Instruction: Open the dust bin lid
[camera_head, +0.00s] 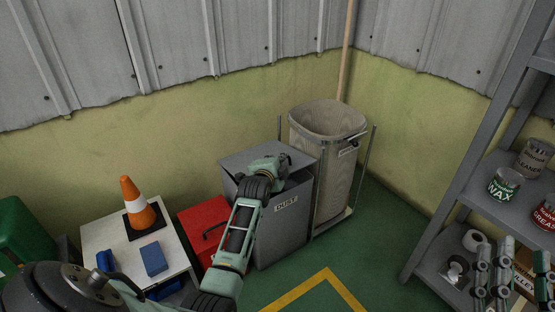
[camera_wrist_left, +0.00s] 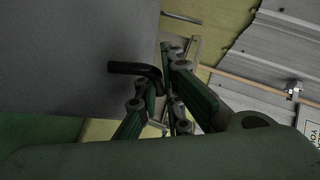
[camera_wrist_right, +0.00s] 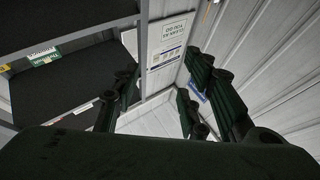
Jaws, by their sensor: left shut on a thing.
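The grey dust bin (camera_head: 285,222), labelled DUST, stands against the wall. In the left wrist view my left gripper (camera_wrist_left: 163,82) is shut on the black lid handle (camera_wrist_left: 130,68), beside a broad grey surface. My right gripper (camera_head: 512,272) is at the lower right before the shelf. It is open and empty, with its fingers apart in the right wrist view (camera_wrist_right: 160,92).
A tall beige bin (camera_head: 325,180) in a metal frame stands right of the dust bin. A red box (camera_head: 203,222) and a white table (camera_head: 105,232) with a traffic cone (camera_head: 138,205) are left. A grey shelf (camera_head: 450,225) with cans is right. Green floor in front is clear.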

